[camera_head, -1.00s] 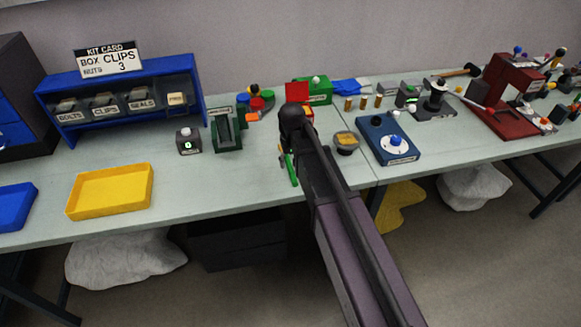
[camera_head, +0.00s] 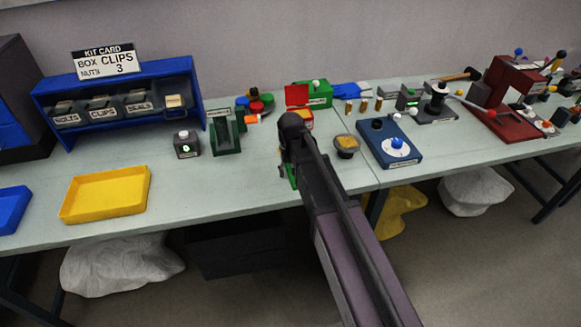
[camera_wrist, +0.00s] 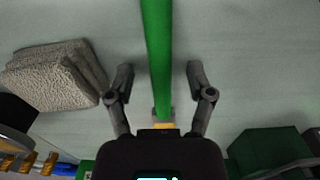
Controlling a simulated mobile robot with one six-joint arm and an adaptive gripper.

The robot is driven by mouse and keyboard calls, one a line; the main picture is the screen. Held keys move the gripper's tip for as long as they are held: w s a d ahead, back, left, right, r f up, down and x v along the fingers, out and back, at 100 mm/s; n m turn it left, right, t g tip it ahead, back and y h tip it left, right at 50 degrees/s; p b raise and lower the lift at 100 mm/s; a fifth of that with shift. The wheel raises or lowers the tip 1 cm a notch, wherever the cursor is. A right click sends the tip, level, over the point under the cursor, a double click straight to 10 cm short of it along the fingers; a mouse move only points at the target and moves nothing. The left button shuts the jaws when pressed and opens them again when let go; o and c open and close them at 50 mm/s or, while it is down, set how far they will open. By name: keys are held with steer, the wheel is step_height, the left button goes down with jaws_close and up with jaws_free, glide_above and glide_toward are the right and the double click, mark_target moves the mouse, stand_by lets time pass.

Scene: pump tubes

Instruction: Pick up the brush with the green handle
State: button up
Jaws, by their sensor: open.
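The brush's green handle (camera_wrist: 156,55) runs down the middle of the wrist view, between the two open fingers of my gripper (camera_wrist: 158,80). Neither finger visibly touches it. Below it, a pale part with a yellow piece shows close to the gripper's body, which hides what lies beyond. In the head view, a bit of the green handle (camera_head: 292,177) shows beside my gripper, on the bench near its front edge. My arm hides the rest of the brush and the fingers there.
A grey rough sponge-like block (camera_wrist: 58,78) lies left of the handle. A dark green block (camera_wrist: 270,152) is at lower right in the wrist view. A small bowl (camera_head: 346,146) and a blue device (camera_head: 384,127) stand right of my arm. Bench is clear toward the yellow tray (camera_head: 70,213).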

jaws_close()
steer(key=shift+r, duration=0.15)
step_height(320, 180, up, 3)
steer(key=p, duration=0.3)
steer(key=shift+r+p, duration=0.2)
steer(key=shift+p, duration=0.2)
steer(key=s+d+r+p, duration=0.1)
steer(key=s+d, duration=0.3)
steer(key=s, duration=1.1)
steer(key=shift+s+d+r, duration=0.15)
steer(key=shift+s+d, duration=0.05)
